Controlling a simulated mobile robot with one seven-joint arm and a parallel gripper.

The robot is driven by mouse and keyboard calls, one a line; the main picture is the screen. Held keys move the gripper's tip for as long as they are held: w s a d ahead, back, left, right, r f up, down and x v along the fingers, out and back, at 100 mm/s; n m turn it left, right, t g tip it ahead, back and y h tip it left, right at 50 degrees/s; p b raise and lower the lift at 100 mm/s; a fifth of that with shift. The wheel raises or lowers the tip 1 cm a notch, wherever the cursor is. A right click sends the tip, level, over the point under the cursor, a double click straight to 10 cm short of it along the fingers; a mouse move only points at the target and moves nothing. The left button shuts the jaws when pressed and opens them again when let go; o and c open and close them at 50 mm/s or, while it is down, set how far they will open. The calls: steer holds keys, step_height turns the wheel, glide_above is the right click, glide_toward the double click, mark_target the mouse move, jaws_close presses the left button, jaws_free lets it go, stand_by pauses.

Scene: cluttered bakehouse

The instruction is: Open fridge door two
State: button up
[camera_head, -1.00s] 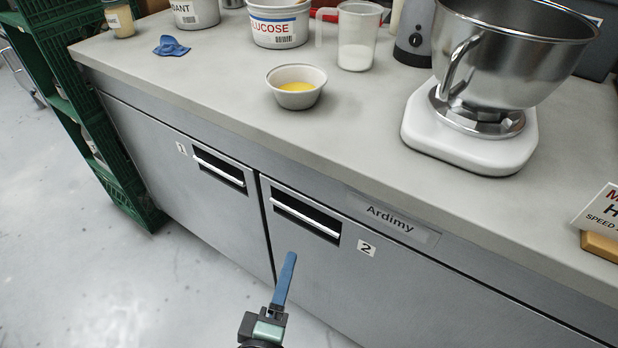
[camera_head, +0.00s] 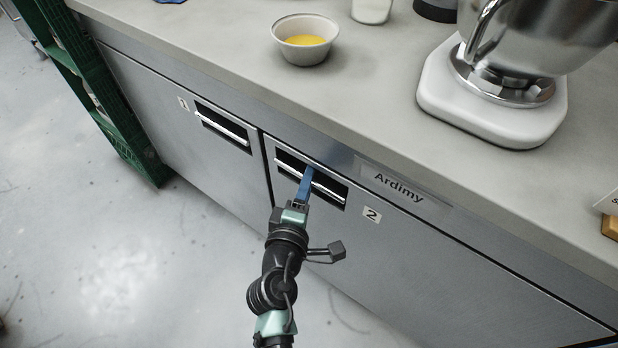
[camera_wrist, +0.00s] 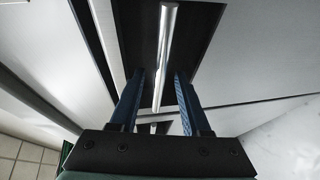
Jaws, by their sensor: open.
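Fridge door two (camera_head: 400,250) is shut, a grey panel marked with a "2" label. Its silver bar handle (camera_head: 325,191) sits across a dark recess near the top left of the door. My gripper (camera_head: 308,177) is at this handle, its blue fingers overlapping the bar in the head view. In the wrist view my gripper (camera_wrist: 157,95) is open, with one blue finger on each side of the handle bar (camera_wrist: 168,50). The bar runs between the fingers, with gaps on both sides. Exact fingertip depth is hard to tell.
Door one (camera_head: 170,130) with its own handle (camera_head: 223,127) is shut on the left. The worktop above holds a bowl (camera_head: 305,42) and a mixer (camera_head: 490,100). A green crate stack (camera_head: 115,120) stands at the left. The floor before the doors is clear.

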steer(key=shift+x, duration=0.8)
steer(key=shift+c, duration=0.3)
jaws_close()
stand_by(0.7)
